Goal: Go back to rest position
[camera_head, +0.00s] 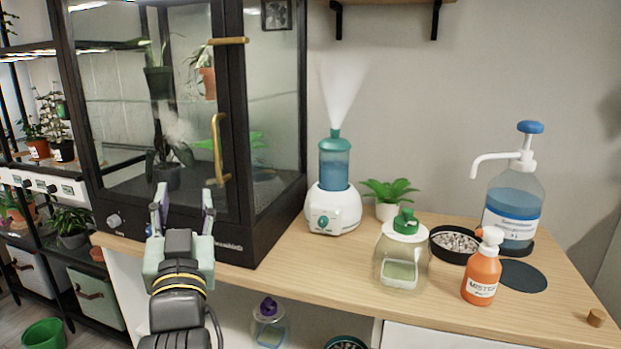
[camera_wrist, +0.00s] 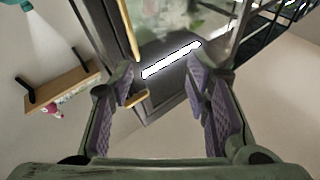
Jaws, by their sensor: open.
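My gripper (camera_head: 181,210) is open and empty in the head view, raised in front of the glass cabinet's lower left front. Its two fingers point up, with a clear gap between them. In the wrist view my gripper (camera_wrist: 168,95) shows spread purple-lined fingers with nothing between them. Beyond them are the cabinet's dark top frame, a bright light strip (camera_wrist: 172,60) and a brass handle (camera_wrist: 135,100). The glass cabinet (camera_head: 200,228) has a brass door handle (camera_head: 218,148) in the head view, to the right of my gripper.
The wooden counter (camera_head: 340,270) holds a misting humidifier (camera_head: 333,205), a small plant (camera_head: 388,195), a glass jar (camera_head: 402,255), an orange mister bottle (camera_head: 482,270), a dish of pebbles (camera_head: 455,242) and a blue pump bottle (camera_head: 512,205). A plant rack stands left. A green bucket (camera_head: 44,335) is on the floor.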

